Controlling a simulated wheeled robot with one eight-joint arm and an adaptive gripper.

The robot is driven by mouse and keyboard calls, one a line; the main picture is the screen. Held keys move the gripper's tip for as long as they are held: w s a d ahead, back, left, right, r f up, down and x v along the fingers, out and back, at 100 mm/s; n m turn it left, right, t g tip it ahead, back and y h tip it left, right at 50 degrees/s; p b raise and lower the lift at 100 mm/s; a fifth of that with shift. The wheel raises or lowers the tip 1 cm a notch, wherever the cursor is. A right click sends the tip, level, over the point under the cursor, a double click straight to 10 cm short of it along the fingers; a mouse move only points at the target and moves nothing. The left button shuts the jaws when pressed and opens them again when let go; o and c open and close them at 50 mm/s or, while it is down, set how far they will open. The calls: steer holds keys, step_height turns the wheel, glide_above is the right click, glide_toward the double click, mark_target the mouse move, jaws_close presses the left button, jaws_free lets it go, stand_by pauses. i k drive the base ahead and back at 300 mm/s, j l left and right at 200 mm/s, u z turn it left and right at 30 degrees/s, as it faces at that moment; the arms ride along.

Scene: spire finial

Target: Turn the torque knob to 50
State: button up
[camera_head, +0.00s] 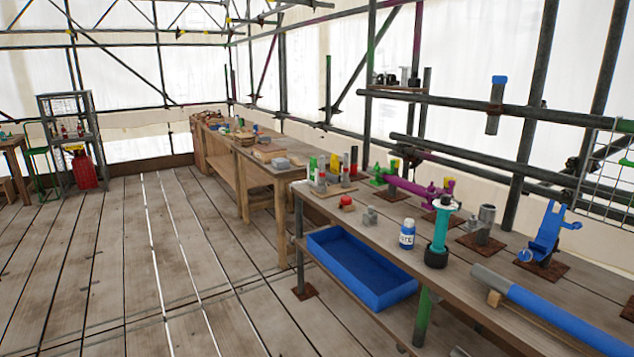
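I cannot pick out a torque knob or read any scale for certain at this size. A small red knob-like piece (346,202) sits farther back on the same bench, beside small grey metal pieces (369,217). A blue device with a lever (545,234) stands on a rusty plate at the right. My gripper is not in view.
A blue-and-grey cylinder (550,313) lies at the bench's near end, and a blue bottle (407,234) stands near its front edge. A blue tray (360,267) is below. Scaffold tubes run behind the bench. The plank floor (140,260) at left is open.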

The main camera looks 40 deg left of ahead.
mark_target(446, 199)
steer(key=u, duration=1)
steer(key=z, duration=0.45)
steer(key=i+j+z, duration=0.45)
steer(key=j+z, duration=0.2)
steer(key=j, duration=0.2)
steer(key=i+j+z, duration=0.1)
steer(key=j+z, duration=0.15)
steer(key=i+j, duration=0.15)
steer(key=j, duration=0.45)
steer(key=i+j+z, duration=0.1)
steer(key=j, duration=0.45)
steer(key=i+j, duration=0.15)
steer(key=j, duration=0.45)
steer(key=i+j+z, duration=0.1)
steer(key=j, duration=0.5)
steer(key=i+j, duration=0.15)
steer(key=j, duration=0.45)
steer(key=i+j, duration=0.1)
steer(key=j, duration=0.5)
steer(key=z, duration=0.05)
